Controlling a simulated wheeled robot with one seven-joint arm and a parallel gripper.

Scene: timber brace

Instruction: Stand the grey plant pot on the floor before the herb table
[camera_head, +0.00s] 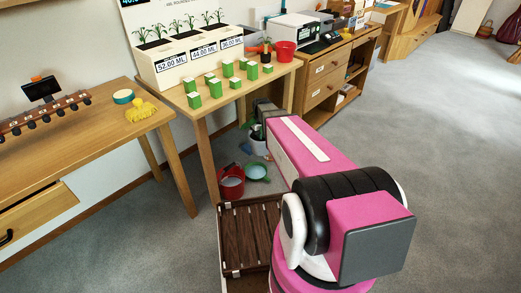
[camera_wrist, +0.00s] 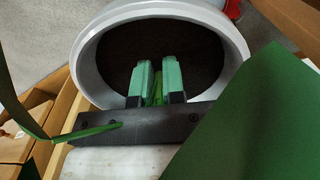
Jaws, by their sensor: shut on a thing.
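The grey plant pot (camera_wrist: 88,60) fills the upper middle of the wrist view, its mouth open toward the camera with dark soil (camera_wrist: 190,45) inside. My gripper (camera_wrist: 158,80) reaches over the rim, its pale green fingers shut on a green stem between them. Large green leaves (camera_wrist: 250,110) cover the right and part of the left. In the head view a pale pot (camera_head: 258,147) with dark leaves shows beside my arm, near the herb table (camera_head: 199,122); my arm partly hides it. Its base contact with the floor is unclear.
A red bucket (camera_head: 232,187) and a green pan-like thing (camera_head: 256,171) are on the floor by the herb table's front leg. Planters and several green boxes (camera_head: 215,87) stand on that table. A wooden cabinet (camera_head: 325,87) is behind. Open carpet (camera_head: 455,140) lies right.

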